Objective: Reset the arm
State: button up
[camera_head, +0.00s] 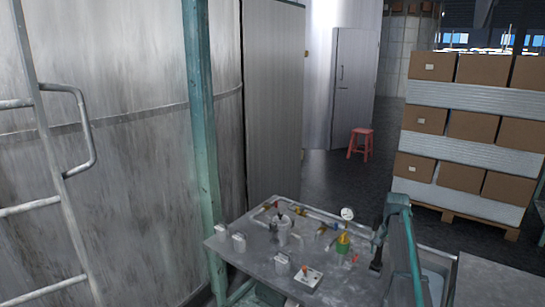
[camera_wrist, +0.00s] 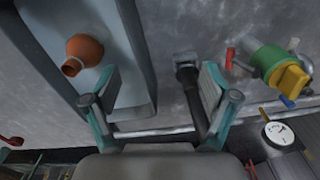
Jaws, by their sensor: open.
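My gripper (camera_wrist: 158,88) shows in the wrist view with its two teal fingers spread wide apart. No object is clamped between them. A black rod-like piece (camera_wrist: 188,85) with a blocky end lies in the gap close beside the right finger; I cannot tell if they touch. In the head view, a teal piece (camera_head: 398,200), likely part of my arm, stands at the right edge of the metal worktable (camera_head: 240,262). A black upright piece (camera_head: 377,250) is beside it.
A green and yellow valve (camera_wrist: 280,70) and a round gauge (camera_wrist: 278,133) are right of the fingers. An orange bulb (camera_wrist: 84,50) sits over a grey tray at left. Boxes on a pallet (camera_head: 470,125) and a red stool (camera_head: 361,140) stand behind. A teal post (camera_head: 200,130) rises at left.

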jog(key=s+a+f+n, duration=0.1)
jog(key=s+a+f, duration=0.2)
jog(key=a+f, duration=0.1)
jog(key=s+a+f+n, duration=0.1)
jog(key=s+a+f, duration=0.3)
jog(key=a+f, duration=0.1)
jog(key=s+a+f+n, duration=0.2)
jog(key=s+a+f, duration=0.2)
jog(key=f, duration=0.1)
jog(key=shift+s+a, duration=0.25)
jog(key=shift+a, duration=0.05)
jog(key=s+a+f+n, duration=0.3)
jog(key=s+a+f, duration=0.25)
jog(key=s, duration=0.35)
jog(key=s+a+f+n, duration=0.2)
jog(key=s+a+f, duration=0.3)
jog(key=s, duration=0.5)
jog(key=s+f+g+p, duration=0.1)
jog(key=s+f+g, duration=0.1)
jog(key=s+f, duration=0.3)
jog(key=s+f+g+p, duration=0.1)
jog(key=s+f, duration=0.4)
jog(key=s, duration=0.8)
jog(key=s+f+g+p, duration=0.1)
jog(key=s+f+g, duration=0.2)
jog(key=s, duration=0.7)
jog(key=shift+a+f+g, duration=0.3)
jog(key=shift+f+g, duration=0.1)
jog(key=shift+f, duration=0.5)
